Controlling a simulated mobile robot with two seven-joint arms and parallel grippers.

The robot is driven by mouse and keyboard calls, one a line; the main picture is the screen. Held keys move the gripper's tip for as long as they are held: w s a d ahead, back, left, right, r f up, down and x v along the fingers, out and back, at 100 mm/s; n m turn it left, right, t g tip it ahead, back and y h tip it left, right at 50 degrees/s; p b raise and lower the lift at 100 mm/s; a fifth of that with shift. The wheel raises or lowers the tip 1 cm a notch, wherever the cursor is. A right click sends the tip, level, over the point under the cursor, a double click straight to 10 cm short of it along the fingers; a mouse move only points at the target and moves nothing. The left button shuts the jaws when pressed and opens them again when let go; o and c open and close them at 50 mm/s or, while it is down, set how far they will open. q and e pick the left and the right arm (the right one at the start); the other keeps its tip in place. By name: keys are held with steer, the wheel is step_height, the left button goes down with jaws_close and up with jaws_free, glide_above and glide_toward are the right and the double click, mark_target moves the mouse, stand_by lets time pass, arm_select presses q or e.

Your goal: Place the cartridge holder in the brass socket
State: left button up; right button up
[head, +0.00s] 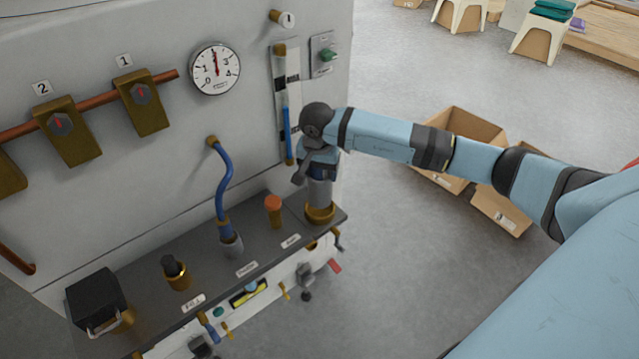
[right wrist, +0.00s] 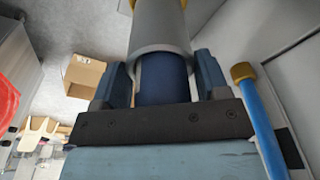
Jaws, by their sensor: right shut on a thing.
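The cartridge holder (head: 320,194) is a grey cylinder with a dark blue upper part. It stands roughly upright at the right end of the dark shelf, and its lower end meets the brass socket (head: 320,212). I cannot tell how deep it sits in the socket. My right gripper (head: 316,172) is shut on its blue part from above. In the right wrist view the blue part is between the fingers of my gripper (right wrist: 163,80), and the grey cylinder (right wrist: 162,25) extends away to the top edge. My left gripper is not in view.
The dark shelf (head: 205,275) also bears a black box (head: 96,299), a dark-topped brass fitting (head: 176,272), a blue hose (head: 222,180) in a grey cup and an orange-topped fitting (head: 273,208). A blue tube (head: 287,135) hangs on the panel close behind my gripper. Cardboard boxes (head: 465,130) stand on the floor.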

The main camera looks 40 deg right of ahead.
step_height(320, 180, down, 4)
steer(key=shift+f, duration=0.4)
steer(key=o, duration=1.3)
steer(key=shift+c, duration=0.2)
steer(key=shift+r, duration=0.4)
steer(key=r, duration=0.7)
steer(key=s+a+r, duration=0.1)
steer(key=r, duration=0.3)
steer(key=shift+a+r, duration=0.1)
steer(key=shift+r, duration=0.05)
